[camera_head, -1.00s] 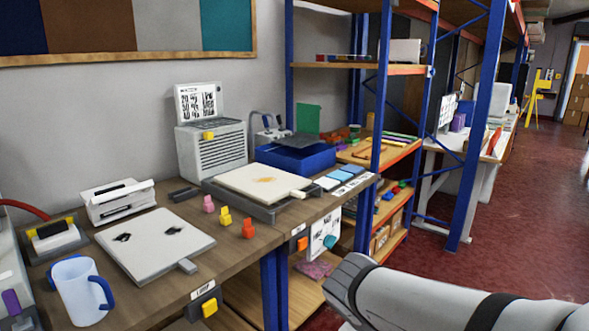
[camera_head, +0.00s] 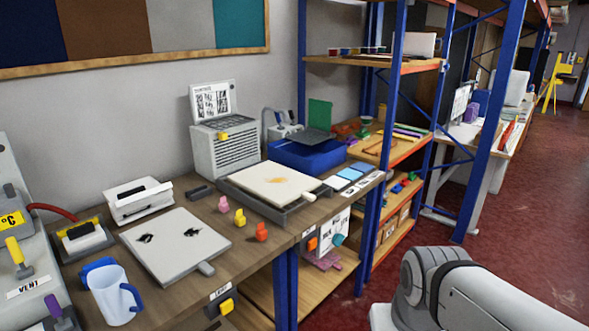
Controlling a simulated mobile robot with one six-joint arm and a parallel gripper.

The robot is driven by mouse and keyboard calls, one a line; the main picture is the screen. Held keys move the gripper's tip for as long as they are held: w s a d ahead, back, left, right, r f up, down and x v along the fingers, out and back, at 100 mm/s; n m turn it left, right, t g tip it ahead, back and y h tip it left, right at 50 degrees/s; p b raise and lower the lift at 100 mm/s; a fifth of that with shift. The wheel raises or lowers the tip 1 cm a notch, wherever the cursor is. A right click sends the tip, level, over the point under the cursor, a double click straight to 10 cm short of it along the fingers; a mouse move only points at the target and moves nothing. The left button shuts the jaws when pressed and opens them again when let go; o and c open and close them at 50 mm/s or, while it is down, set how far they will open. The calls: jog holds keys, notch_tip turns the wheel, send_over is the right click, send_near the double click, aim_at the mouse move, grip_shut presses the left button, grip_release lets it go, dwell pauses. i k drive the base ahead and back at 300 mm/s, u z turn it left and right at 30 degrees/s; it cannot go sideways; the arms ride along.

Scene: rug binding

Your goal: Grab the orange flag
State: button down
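A small orange piece (camera_head: 262,232), which appears to be the orange flag, stands upright on the wooden workbench (camera_head: 243,262) near its front edge. A yellow piece (camera_head: 240,217) and a pink piece (camera_head: 223,204) of similar shape stand behind it in a slanting row. They are close together but apart. The orange piece is fully visible, with nothing touching it. My arm shows at the lower right, well away from the bench pieces. My gripper is not in view, so its state and anything in it are hidden.
A white board (camera_head: 172,246) with a grey tab lies left of the orange piece, and a cream slab on a grey tray (camera_head: 283,210) lies behind it. A blue rack post (camera_head: 377,200) rises at right, beside open red floor.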

aim_at(260, 234)
jog(key=z, duration=1.45)
jog(key=i, duration=1.25)
jog(key=u, duration=3)
jog(key=i, duration=0.5)
jog(key=u, duration=0.05)
